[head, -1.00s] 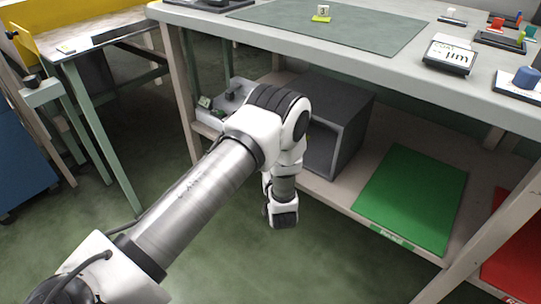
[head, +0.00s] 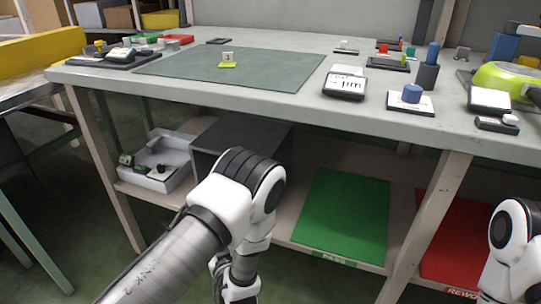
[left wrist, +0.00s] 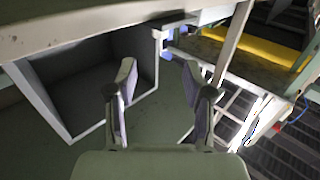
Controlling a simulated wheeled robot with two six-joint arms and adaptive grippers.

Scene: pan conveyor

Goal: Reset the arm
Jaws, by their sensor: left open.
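My left arm (head: 235,195) comes in from the bottom left in the head view, its elbow in front of the bench and its forearm hanging down. Its fingertips are not clear there. In the left wrist view my left gripper (left wrist: 163,95) is open, with two separated fingers and nothing between them. It faces the space under the bench, beside a grey open box (left wrist: 90,85). Part of my right arm (head: 510,245) shows at the lower right in the head view; its gripper is out of view.
The bench top (head: 300,105) bears a dark green mat (head: 270,75) with a small white block on a lime pad. Its lower shelf holds a pale tray (head: 165,165), a green panel (head: 345,215) and a red panel (head: 455,235). A bench leg (head: 430,220) stands between the panels.

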